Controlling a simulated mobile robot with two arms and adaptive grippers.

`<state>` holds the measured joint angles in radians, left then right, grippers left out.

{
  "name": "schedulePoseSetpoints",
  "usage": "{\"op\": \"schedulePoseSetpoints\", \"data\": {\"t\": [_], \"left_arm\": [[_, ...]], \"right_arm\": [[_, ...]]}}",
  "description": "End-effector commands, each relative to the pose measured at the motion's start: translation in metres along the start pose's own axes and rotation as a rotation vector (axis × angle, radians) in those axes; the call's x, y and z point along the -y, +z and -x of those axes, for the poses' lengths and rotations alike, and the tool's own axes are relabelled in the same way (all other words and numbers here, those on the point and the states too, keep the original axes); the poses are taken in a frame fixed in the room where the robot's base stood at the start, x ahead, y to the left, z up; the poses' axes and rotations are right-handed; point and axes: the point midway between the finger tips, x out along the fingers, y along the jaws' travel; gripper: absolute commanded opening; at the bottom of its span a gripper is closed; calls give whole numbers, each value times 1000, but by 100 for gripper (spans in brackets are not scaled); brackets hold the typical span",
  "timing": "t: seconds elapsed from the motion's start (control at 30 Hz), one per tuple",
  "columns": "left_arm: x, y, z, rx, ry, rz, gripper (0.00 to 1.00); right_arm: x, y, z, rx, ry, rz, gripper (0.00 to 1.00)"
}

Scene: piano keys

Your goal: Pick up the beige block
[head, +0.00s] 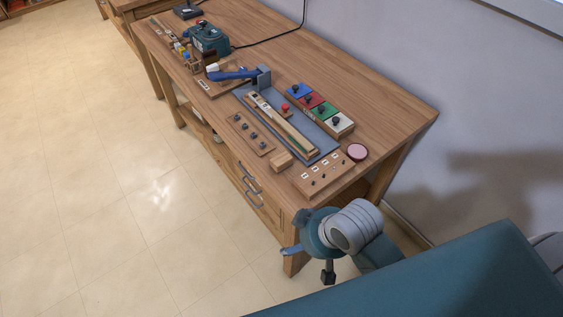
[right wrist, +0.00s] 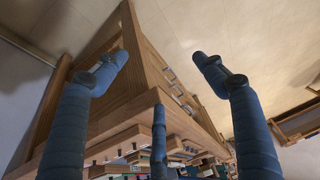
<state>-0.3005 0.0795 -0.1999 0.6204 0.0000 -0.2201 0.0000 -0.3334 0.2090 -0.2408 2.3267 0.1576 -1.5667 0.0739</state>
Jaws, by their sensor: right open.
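The beige block (head: 281,161) is a small wooden block on the desk, close to its front edge, left of a board with small pegs (head: 322,176). My right gripper (head: 306,256) is off the near end of the desk, in front of the block and apart from it. In the right wrist view my right gripper (right wrist: 160,72) has its blue fingers spread wide with nothing between them. I cannot pick out the block there. My left gripper is not in view.
The wooden desk (head: 385,110) stands by a grey wall. Behind the block are a keyed strip on a blue-grey mat (head: 326,152), coloured squares (head: 312,100) and a pink disc (head: 357,152). Left of it is a pegged board (head: 250,132). Open floor (head: 120,200) lies left.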

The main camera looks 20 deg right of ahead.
Motion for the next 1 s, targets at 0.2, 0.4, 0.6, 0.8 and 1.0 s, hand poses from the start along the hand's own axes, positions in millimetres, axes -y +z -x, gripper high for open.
{"op": "schedulePoseSetpoints", "data": {"t": [0.2, 0.4, 0.6, 0.8, 1.0], "left_arm": [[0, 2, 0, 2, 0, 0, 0], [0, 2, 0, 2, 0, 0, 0], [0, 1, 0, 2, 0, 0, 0], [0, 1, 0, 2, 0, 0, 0], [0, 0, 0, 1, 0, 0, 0]], "right_arm": [[17, -51, 0, -30, -62, 79, 70], [20, -106, -4, -19, -96, 160, 70], [-10, -165, 6, 34, -63, 192, 70], [-62, -214, 33, 90, 8, 134, 70], [-88, -233, 51, 111, 39, 81, 70]]}}
